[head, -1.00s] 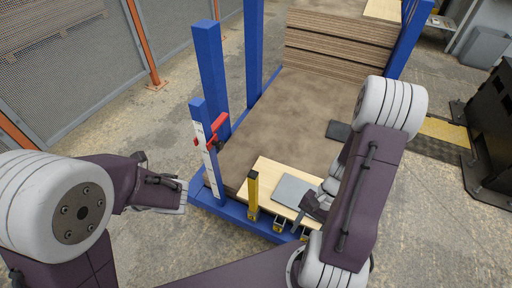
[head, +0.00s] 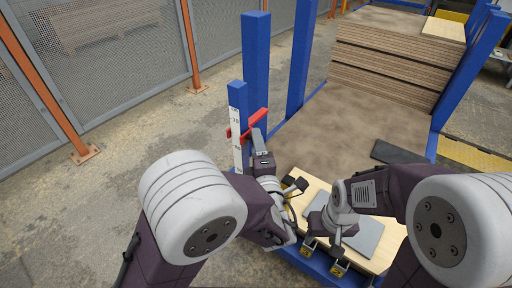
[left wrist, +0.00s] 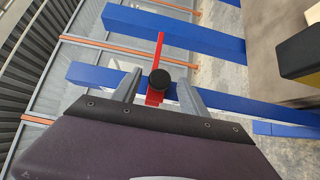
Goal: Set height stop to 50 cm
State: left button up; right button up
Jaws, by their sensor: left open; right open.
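The red height stop (head: 249,124) sits on a blue post (head: 237,92) with a white scale (head: 236,136), near the printed 70; the smaller marks are too small to read. In the left wrist view the stop (left wrist: 154,97) shows a round black knob (left wrist: 160,79). My left gripper (head: 259,139) is open at the stop. Its two fingers (left wrist: 158,88) stand either side of the knob in the left wrist view, with gaps visible. My right gripper (head: 318,226) is over the front boards; its fingertips are hard to make out.
A pale board (head: 313,185) with a grey plate (head: 366,236) lies at the front of the blue frame. A board stack (head: 385,75) stands at the back. Blue uprights (head: 256,60) rise behind the stop. Mesh fencing (head: 110,45) is on the left.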

pick_arm(q)
jog(key=shift+w+a, duration=0.2)
jog(key=shift+w, duration=0.85)
grip_shut()
dwell(0.6)
